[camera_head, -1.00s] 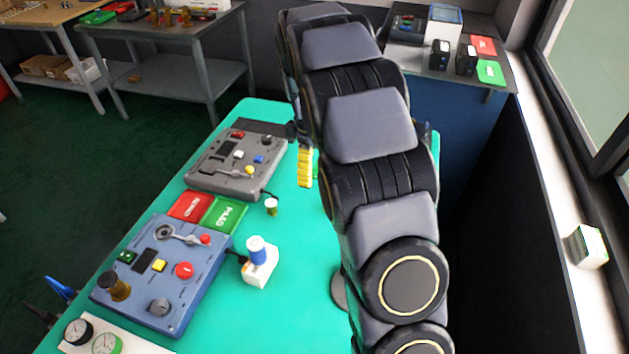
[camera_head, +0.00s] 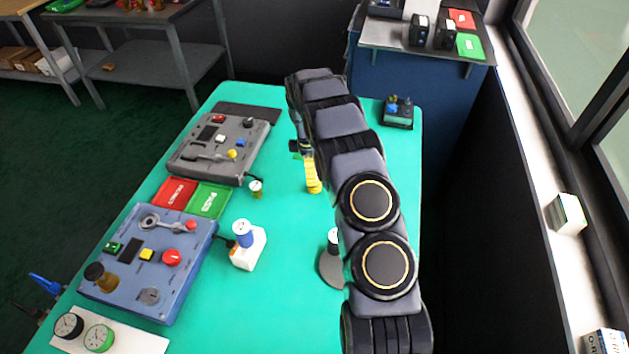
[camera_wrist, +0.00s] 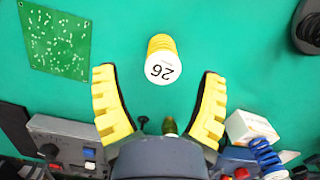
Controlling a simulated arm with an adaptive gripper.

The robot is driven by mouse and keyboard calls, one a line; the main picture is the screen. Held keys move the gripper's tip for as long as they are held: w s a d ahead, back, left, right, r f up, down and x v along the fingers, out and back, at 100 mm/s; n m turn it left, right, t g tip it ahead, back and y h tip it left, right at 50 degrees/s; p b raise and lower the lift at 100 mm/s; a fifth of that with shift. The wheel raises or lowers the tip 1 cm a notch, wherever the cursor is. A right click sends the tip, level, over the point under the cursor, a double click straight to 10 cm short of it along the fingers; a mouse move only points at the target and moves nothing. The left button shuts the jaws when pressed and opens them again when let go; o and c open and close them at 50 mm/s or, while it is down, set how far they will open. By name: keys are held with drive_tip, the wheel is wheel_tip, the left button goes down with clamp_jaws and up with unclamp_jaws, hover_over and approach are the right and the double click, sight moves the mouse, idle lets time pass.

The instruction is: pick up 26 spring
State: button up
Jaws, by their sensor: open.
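The 26 spring (camera_wrist: 163,58) is a yellow coil with a white round label reading 26, seen in the wrist view on the green mat, above the middle of the frame. My gripper (camera_wrist: 158,76) has its two yellow ribbed fingers spread wide, one to each side of the spring's near end, with clear gaps and nothing held.
A green circuit board (camera_wrist: 55,40) lies left of the spring. A blue spring (camera_head: 243,233) stands on a white block. A dark disc (camera_head: 330,268) lies beside my arm. Grey (camera_head: 218,145) and blue (camera_head: 150,262) control boxes line the left edge.

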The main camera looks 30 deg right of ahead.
drive_tip(key=f, duration=0.3)
drive_tip(key=shift+s+d, duration=0.1)
drive_tip(key=shift+s, duration=0.15)
drive_tip(key=c, duration=1.2)
